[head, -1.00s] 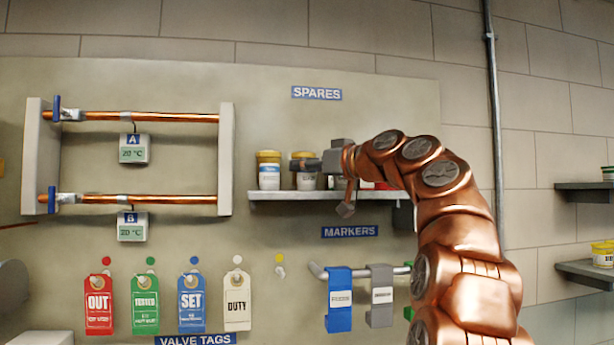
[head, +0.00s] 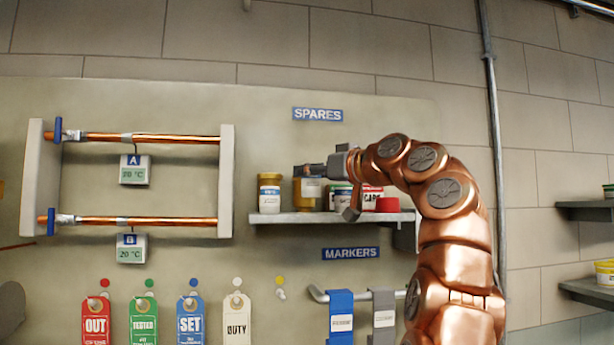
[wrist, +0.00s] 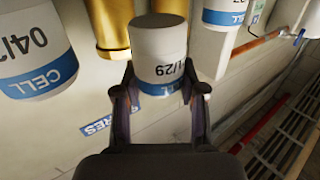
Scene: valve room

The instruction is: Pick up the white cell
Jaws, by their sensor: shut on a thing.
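The white cell (wrist: 158,42) is a white cylinder with a blue band and black date print, partly readable as "29". In the wrist view my gripper (wrist: 160,90) is shut on it, one finger on each side near the blue band. In the head view my gripper (head: 309,171) is at the spares shelf (head: 330,217), in front of an amber jar (head: 301,196). The held cell is hard to make out there, and I cannot tell whether it is clear of the shelf.
The wrist view looks upside down. Another blue-banded cell (wrist: 35,50) stands close at the left, with a gold cylinder (wrist: 112,28) beside it. A further cell (wrist: 223,12) is at the upper right.

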